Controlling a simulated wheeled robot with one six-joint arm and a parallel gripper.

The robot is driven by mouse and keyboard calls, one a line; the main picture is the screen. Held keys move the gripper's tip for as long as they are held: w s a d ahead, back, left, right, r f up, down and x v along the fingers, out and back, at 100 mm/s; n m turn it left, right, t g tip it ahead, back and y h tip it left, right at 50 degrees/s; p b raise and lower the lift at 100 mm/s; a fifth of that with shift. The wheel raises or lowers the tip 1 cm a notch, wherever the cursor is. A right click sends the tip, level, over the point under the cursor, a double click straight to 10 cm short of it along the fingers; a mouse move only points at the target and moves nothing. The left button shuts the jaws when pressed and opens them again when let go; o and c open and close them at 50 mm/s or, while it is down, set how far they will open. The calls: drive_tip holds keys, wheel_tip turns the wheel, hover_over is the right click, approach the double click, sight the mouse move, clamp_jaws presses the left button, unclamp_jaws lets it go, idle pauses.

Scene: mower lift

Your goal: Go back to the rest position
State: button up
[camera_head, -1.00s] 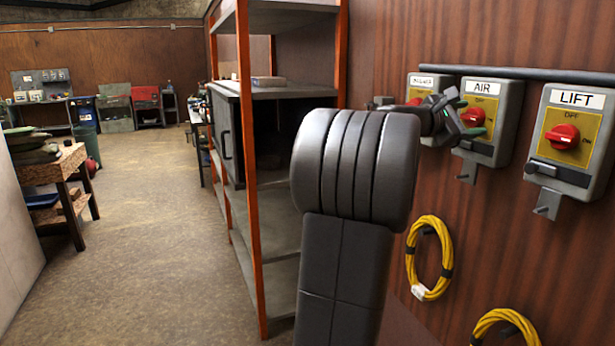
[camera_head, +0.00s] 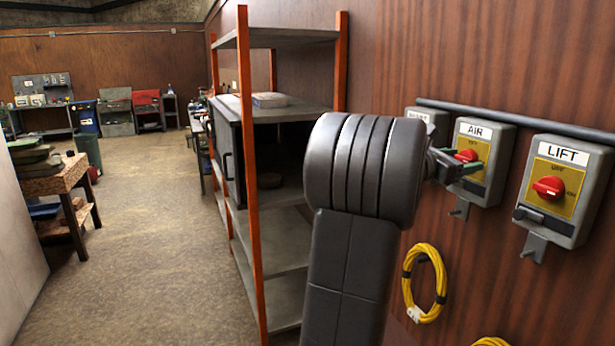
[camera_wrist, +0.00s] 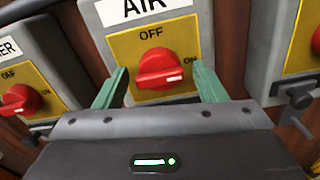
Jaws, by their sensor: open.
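My gripper (camera_wrist: 160,88) is open and empty in the wrist view, its two green fingers spread on the left and right in front of the AIR box (camera_wrist: 205,45). The red AIR knob (camera_wrist: 160,67) appears between the fingers, its white mark toward the right. I cannot tell how far the fingertips are from the panel. In the head view my gripper (camera_head: 466,164) is seen side-on by the AIR box (camera_head: 490,140), and my arm hides part of it.
The LIFT box (camera_head: 560,190) hangs to the right. Another switch box (camera_wrist: 35,60) is on the left, mostly hidden by my arm in the head view. A yellow cable coil (camera_head: 425,283) hangs below. An orange-framed shelf (camera_head: 255,180) stands left of my arm. Floor (camera_head: 150,220) is clear beyond.

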drive_tip(key=shift+r+n+p, duration=0.1)
drive_tip(key=shift+n+p, duration=0.5)
drive_tip(key=shift+p, duration=0.25)
drive_tip(key=shift+f, duration=0.2)
